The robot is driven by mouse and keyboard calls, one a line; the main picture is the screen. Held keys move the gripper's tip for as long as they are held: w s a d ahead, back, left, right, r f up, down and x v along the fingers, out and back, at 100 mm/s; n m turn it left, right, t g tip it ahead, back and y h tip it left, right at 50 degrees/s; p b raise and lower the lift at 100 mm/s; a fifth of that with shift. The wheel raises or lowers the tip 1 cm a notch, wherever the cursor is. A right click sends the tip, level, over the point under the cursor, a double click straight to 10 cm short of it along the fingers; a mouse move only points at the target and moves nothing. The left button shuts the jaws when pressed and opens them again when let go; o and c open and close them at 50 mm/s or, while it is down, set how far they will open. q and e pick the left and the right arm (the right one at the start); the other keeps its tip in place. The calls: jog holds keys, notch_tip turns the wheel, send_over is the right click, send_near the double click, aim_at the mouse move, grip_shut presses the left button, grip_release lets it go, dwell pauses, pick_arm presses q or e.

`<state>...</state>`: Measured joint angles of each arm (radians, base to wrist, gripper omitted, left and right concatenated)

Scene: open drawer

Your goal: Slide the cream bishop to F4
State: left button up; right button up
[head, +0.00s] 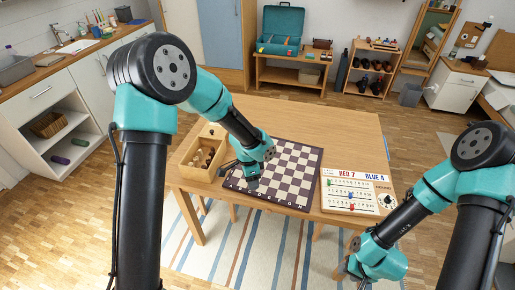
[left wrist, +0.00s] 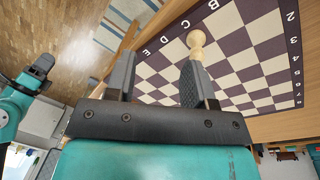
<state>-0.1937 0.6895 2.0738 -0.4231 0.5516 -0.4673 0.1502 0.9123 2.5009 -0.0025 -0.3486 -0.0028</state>
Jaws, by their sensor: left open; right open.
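The chessboard (head: 292,168) lies on the wooden table, with cream and dark brown squares and a lettered, numbered border. A cream piece (left wrist: 196,42), seemingly the bishop, stands at the board's lettered edge near C and D in the left wrist view. In the head view I cannot make it out; my left arm covers that area. My left gripper (head: 251,182) is over the board's near left part, open, with its fingers (left wrist: 158,68) apart. The piece shows just beyond one fingertip, not between the fingers; I cannot tell if they touch. My right gripper (head: 350,268) is low, off the table's front edge.
An open wooden drawer box (head: 187,170) holding several pieces stands left of the board, close to my left arm. A white scoreboard (head: 349,192) reading RED 7, BLUE 4 lies to the right. The table behind the board is clear.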

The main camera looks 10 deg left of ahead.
pick_arm(q)
jog(key=w+d+r+m+y, duration=0.1)
jog(key=w+r+m+y, duration=0.1)
jog(key=r, duration=0.9)
jog(key=w+m, duration=0.1)
jog(key=w, duration=0.1)
jog(key=shift+w+r+m+t+y, duration=0.15)
jog(key=shift+w+m+t+y, duration=0.15)
jog(key=shift+w+m+t, duration=0.1)
jog(key=f, duration=0.5)
jog(key=a+f, duration=0.1)
jog(key=f, duration=0.5)
jog(key=a+f, duration=0.1)
jog(key=f, duration=0.5)
jog(key=shift+s+f, duration=0.2)
jog(key=shift+s, duration=0.05)
grip_shut()
